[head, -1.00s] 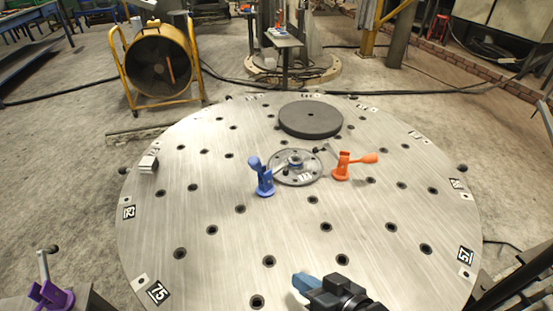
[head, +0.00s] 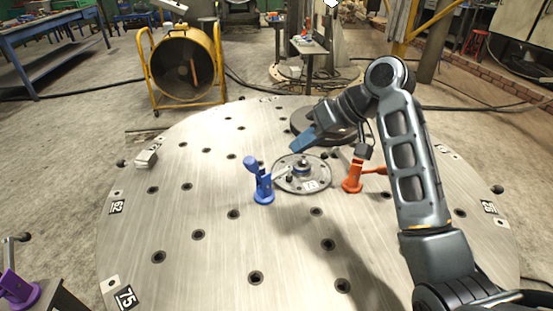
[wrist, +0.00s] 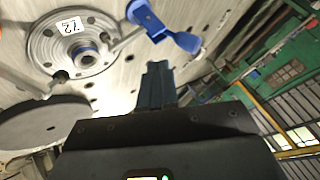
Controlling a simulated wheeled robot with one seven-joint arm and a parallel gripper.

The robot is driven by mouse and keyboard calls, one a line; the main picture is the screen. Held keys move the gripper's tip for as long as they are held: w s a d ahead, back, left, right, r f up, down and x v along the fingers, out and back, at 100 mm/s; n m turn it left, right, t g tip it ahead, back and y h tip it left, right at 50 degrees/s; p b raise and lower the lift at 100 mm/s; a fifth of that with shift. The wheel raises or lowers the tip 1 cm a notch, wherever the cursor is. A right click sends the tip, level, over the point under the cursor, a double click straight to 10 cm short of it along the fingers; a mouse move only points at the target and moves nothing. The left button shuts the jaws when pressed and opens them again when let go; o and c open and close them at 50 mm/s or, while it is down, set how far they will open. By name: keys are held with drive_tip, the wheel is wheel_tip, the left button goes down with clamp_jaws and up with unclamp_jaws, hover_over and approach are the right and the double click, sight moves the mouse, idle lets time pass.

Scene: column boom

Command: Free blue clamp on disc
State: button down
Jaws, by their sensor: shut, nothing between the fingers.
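The blue clamp (head: 260,181) stands on the round metal table at the left of the flanged disc (head: 303,176). Its arm reaches over the disc's left edge, and its blue handle stands up. In the wrist view the blue clamp (wrist: 160,25) is at the top, beside the disc (wrist: 72,48). My gripper (head: 300,144) is above the table, behind the disc and to the right of the blue clamp, apart from both. Its blue fingers are shut and empty; they also show in the wrist view (wrist: 157,85).
A dark round plate (head: 338,128) lies behind the disc, partly hidden by my arm. The table top (head: 200,210) has several holes and is clear at the left and front. A grey block (head: 147,158) sits at its left edge. A purple clamp (head: 20,288) is at the lower left.

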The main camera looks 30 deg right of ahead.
drive_tip(key=w+a+f, duration=0.4)
drive_tip(key=a, duration=0.2)
drive_tip(key=shift+f+n+g, duration=0.15)
drive_tip(key=shift+n+g, duration=0.15)
drive_tip(key=shift+g, duration=0.1)
idle(0.4)
drive_tip(key=shift+w+a, duration=0.1)
